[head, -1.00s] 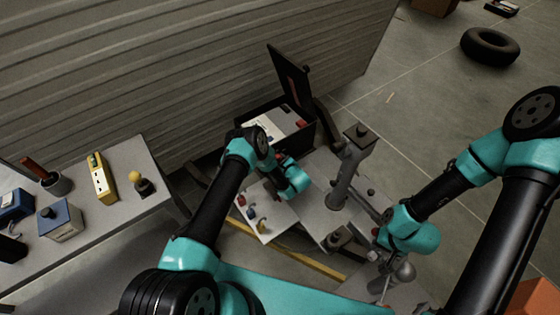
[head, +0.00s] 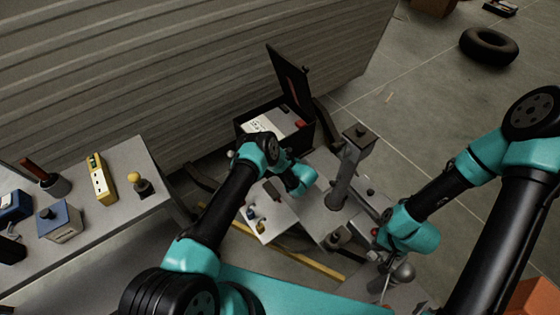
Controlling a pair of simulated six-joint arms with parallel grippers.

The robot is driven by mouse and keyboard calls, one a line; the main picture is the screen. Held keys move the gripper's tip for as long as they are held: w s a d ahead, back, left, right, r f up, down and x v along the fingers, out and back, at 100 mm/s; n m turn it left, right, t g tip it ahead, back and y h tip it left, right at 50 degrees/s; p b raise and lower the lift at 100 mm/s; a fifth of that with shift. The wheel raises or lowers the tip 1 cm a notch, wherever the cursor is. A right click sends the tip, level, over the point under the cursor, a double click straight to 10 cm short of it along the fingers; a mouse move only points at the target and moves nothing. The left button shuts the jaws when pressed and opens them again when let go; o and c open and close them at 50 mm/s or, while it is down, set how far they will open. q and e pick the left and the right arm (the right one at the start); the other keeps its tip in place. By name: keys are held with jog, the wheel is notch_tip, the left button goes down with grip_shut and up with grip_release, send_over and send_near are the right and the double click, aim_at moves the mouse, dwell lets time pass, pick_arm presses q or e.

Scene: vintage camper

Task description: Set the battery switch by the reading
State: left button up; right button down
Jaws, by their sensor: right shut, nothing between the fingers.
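An open black battery box (head: 307,136) stands by the camper's ribbed wall, its lid (head: 288,78) raised. Inside, a pale top with a printed label (head: 284,122) and a red part (head: 300,124) show; the writing is too small to read. A pale panel (head: 281,217) in front carries small coloured knobs (head: 251,212); my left arm hides part of it. I cannot tell which knob is the battery switch or how it is set. My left gripper (head: 274,190) is over the panel, its jaws unclear. My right gripper (head: 378,242) is shut and empty, right of the panel.
A grey bench (head: 125,215) at left holds a yellow meter-like device (head: 101,180), a yellow-topped knob (head: 140,183), a blue box (head: 60,221) and a dark cup (head: 54,186). A grey post (head: 345,175) stands between my arms. A tyre (head: 490,46) lies far off; the floor around it is mostly clear.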

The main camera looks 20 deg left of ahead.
dwell(0.4)
pick_arm(q)
jog(key=o, duration=0.9)
jog(key=v, duration=0.7)
jog(key=shift+d+r, duration=0.1)
jog(key=shift+d, duration=0.15)
jog(key=shift+s, duration=0.1)
